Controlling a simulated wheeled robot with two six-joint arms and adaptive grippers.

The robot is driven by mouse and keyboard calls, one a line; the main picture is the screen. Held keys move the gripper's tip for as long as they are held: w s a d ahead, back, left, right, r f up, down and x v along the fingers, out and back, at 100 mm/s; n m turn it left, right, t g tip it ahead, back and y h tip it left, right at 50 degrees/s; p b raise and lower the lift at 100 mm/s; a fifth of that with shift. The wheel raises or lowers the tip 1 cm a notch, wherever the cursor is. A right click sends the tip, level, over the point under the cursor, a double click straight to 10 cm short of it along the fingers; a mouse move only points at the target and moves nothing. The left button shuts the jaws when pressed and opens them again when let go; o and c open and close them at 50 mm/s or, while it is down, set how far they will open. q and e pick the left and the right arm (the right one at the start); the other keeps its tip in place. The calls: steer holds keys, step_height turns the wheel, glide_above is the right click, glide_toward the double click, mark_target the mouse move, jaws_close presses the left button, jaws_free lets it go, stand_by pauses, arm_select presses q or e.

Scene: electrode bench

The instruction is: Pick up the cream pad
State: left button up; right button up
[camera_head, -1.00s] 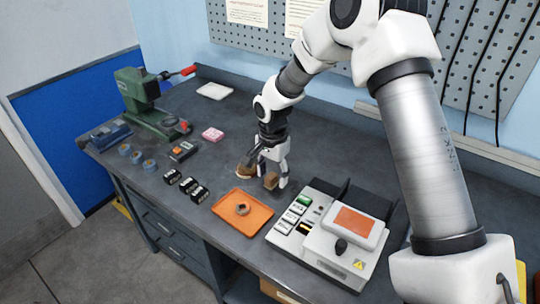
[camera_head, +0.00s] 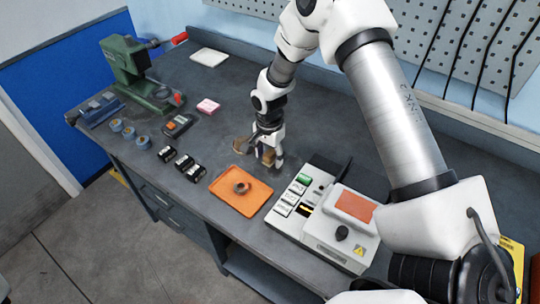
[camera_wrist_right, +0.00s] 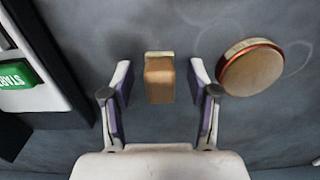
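The thing that best fits the cream pad is a brown block with a cream strip along one edge (camera_wrist_right: 160,78), standing on the bench; it also shows in the head view (camera_head: 268,157), partly hidden by the fingers. My right gripper (camera_head: 267,161) is open and points down over it. In the right wrist view the block lies between the two spread fingers of my right gripper (camera_wrist_right: 160,85), with a gap on each side. A round brown disc with a red and cream rim (camera_wrist_right: 251,68) lies just beside the right finger. My left gripper is not in view.
An orange tray (camera_head: 226,196) holding a small ring is in front of the gripper. A white device with an orange panel (camera_head: 334,222) stands close on the right. Black blocks (camera_head: 180,163), a pink pad (camera_head: 208,106) and a white pad (camera_head: 209,57) lie to the left.

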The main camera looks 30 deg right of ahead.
mark_target(269, 154)
steer(key=shift+s+a+r, duration=0.1)
steer(key=shift+s, duration=0.05)
steer(key=c, duration=0.6)
jaws_close()
steer(key=shift+r, duration=0.35)
step_height(269, 154, up, 9)
steer(key=shift+r+b, duration=0.1)
steer(key=shift+b, duration=0.95)
steer(key=shift+w, duration=0.2)
steer(key=shift+c, duration=1.1)
jaws_free()
steer(key=shift+s, duration=0.1)
jaws_close()
